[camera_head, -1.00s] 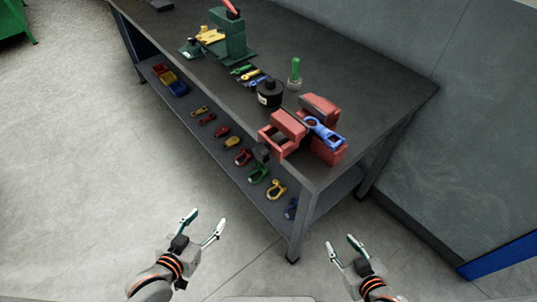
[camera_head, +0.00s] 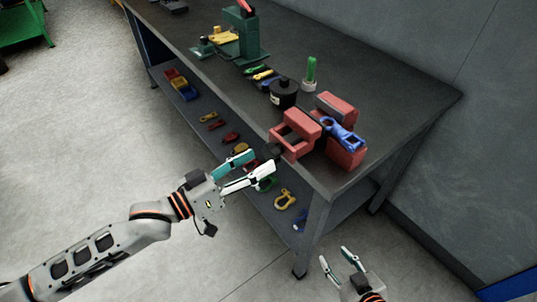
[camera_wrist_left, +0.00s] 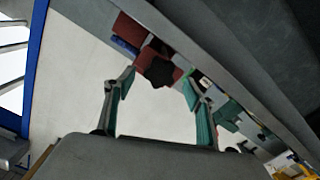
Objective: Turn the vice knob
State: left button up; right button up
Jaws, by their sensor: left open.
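The red vice (camera_head: 295,137) sits at the near right corner of the workbench, with a blue part (camera_head: 343,135) on it. Its dark knob (camera_head: 271,151) sticks out from the front, partly hidden by my fingers. My left gripper (camera_head: 259,162) is open just in front of the vice. In the left wrist view the dark, angular knob (camera_wrist_left: 159,73) lies beyond and between the open fingertips (camera_wrist_left: 158,82), with the red vice body (camera_wrist_left: 130,30) behind it. I see no contact. My right gripper (camera_head: 335,257) is open and empty, low in front of the bench.
The grey workbench (camera_head: 400,95) has a lower shelf with several coloured shackles (camera_head: 285,198) and tools.

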aim_at(268, 155)
pick_arm(q)
jog(key=shift+x, duration=2.2)
pick_arm(e)
jog(key=shift+s+d+f, duration=0.1)
jog(key=shift+f, duration=0.2)
pick_arm(q)
jog(key=shift+c, duration=0.4)
jog(key=c, duration=1)
jog(key=shift+c, duration=0.2)
pick_arm(e)
jog(key=shift+r, duration=0.2)
jog(key=shift+r, duration=0.2)
